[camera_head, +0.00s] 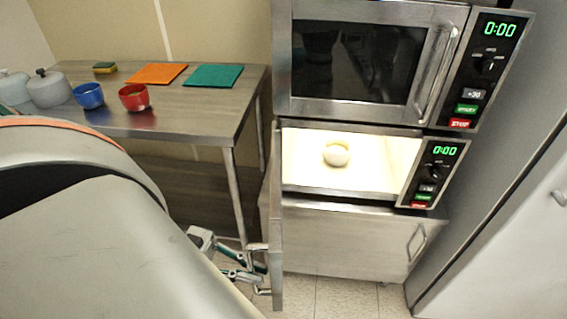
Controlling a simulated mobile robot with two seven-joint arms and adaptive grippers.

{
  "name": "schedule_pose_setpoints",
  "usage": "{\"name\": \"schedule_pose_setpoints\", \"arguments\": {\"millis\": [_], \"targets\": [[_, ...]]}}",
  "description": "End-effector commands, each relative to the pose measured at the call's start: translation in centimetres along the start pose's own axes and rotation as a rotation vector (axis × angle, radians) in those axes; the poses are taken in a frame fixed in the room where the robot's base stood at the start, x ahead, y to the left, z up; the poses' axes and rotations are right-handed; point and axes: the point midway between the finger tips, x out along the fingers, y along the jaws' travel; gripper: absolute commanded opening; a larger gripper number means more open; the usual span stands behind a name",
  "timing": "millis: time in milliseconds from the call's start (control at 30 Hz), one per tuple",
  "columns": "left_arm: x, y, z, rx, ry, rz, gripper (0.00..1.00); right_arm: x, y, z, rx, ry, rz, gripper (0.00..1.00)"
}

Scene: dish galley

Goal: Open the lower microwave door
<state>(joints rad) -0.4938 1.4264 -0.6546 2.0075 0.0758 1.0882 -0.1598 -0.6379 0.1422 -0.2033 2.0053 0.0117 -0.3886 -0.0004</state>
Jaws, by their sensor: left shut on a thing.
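The lower microwave (437,165) has its door (277,225) swung wide open. The door stands out toward me on the left, seen nearly edge-on. The lit cavity shows, with a small pale round bowl or cup (336,154) inside. The door handle (259,247) is on the door's left-facing side. My left gripper (256,268) is low, left of the door, shut on this handle. My left arm fills the lower left and hides part of the scene. My right gripper is not in view.
The upper microwave (357,60) is shut. A metal cabinet (340,240) is beneath.

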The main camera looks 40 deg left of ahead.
Motion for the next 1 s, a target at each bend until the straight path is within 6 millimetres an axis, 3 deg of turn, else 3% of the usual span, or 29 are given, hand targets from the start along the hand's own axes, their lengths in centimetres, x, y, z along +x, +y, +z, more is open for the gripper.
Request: {"name": "schedule_pose_setpoints", "arguments": {"millis": [200, 400, 633, 1000], "targets": [[-5.5, 0.3, 0.0, 0.003, -0.006, 0.152, 0.0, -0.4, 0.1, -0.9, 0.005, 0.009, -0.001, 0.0], [-9.0, 0.4, 0.0, -0.001, -0.004, 0.192, 0.0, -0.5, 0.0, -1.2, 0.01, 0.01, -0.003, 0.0], [-11.0, 0.2, 0.1, 0.0, -0.002, 0.191, 0.0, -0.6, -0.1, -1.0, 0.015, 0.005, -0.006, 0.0], [-11.5, 0.1, 0.1, 0.0, 0.0, 0.19, 0.0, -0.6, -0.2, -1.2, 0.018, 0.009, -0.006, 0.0]]}}
